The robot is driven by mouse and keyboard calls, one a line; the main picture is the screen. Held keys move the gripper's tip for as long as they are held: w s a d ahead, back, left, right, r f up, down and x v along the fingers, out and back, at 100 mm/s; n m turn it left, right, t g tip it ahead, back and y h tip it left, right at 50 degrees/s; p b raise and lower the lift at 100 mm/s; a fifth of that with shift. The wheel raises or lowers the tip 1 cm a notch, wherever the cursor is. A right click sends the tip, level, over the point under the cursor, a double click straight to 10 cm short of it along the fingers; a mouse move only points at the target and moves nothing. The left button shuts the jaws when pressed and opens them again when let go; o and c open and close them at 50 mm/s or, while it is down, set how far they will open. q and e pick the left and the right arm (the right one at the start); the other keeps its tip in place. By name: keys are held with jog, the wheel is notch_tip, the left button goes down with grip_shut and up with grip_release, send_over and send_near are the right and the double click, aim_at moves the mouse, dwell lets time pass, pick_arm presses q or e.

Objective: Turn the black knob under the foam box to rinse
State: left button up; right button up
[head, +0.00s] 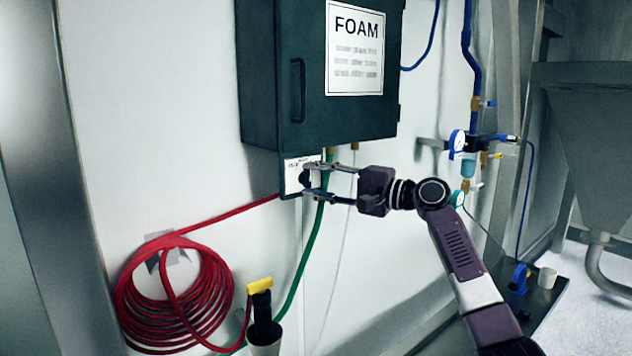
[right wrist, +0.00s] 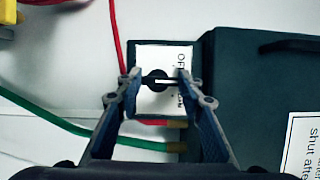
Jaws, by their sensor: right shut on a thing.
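My left gripper is not in view.
A coiled red hose (head: 175,300) hangs at the lower left, its line running up to the plate. A green hose (head: 311,235) drops below the box. A yellow-and-black nozzle (head: 262,305) stands in a holder. Blue piping with gauges (head: 457,141) is at right.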

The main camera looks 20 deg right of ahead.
jog(key=shift+f, duration=0.1)
dwell(0.4)
jog(key=o, duration=1.2)
jog(key=shift+c, duration=0.2)
jog(key=v, duration=1.2)
